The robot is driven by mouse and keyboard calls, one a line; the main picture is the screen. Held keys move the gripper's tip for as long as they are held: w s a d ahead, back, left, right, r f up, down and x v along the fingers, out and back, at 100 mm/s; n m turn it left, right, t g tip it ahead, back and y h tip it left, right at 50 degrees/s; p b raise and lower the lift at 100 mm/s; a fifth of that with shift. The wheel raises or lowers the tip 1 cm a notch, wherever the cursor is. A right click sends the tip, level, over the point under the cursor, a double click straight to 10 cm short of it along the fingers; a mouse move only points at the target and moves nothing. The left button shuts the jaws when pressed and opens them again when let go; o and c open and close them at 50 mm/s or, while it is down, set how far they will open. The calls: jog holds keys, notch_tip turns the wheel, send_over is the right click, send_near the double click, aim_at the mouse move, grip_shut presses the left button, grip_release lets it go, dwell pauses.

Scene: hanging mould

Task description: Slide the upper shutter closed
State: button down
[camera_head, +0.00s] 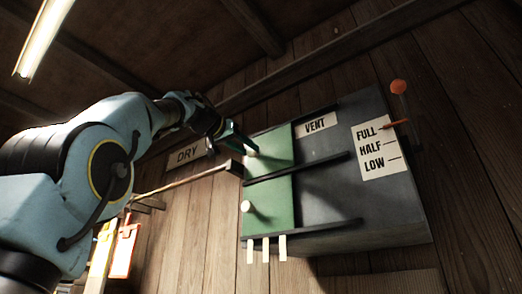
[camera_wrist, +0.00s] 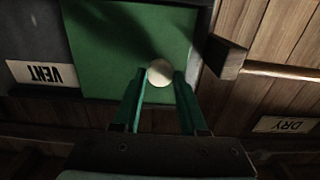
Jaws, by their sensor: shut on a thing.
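The upper shutter (camera_head: 276,144) is a green panel at the left end of the upper row of a grey box. It also shows in the wrist view (camera_wrist: 105,60). Its pale round knob (camera_wrist: 160,72) sits between the two teal fingers of my gripper (camera_wrist: 160,78), which is shut on it. In the head view my gripper (camera_head: 240,144) reaches the knob from the upper left. The lower shutter (camera_head: 272,205) is also green, at the left end of the lower row, with its own pale knob (camera_head: 246,206).
Dark rails (camera_head: 305,167) run along the grey box (camera_head: 385,215). A VENT label (camera_head: 316,124) and a FULL, HALF, LOW label (camera_head: 379,148) are on it. A wooden bar (camera_head: 190,180) ends close to the box's left side. A DRY sign (camera_head: 187,154) hangs on the plank wall.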

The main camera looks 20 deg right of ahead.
jog(key=shift+w+a, duration=0.4)
jog(key=shift+w, duration=0.3)
jog(key=shift+c, duration=2.3)
grip_release()
jog(key=b+v, duration=0.4)
jog(key=v, duration=0.6)
jog(key=shift+s+a, duration=0.15)
jog(key=shift+a, duration=0.25)
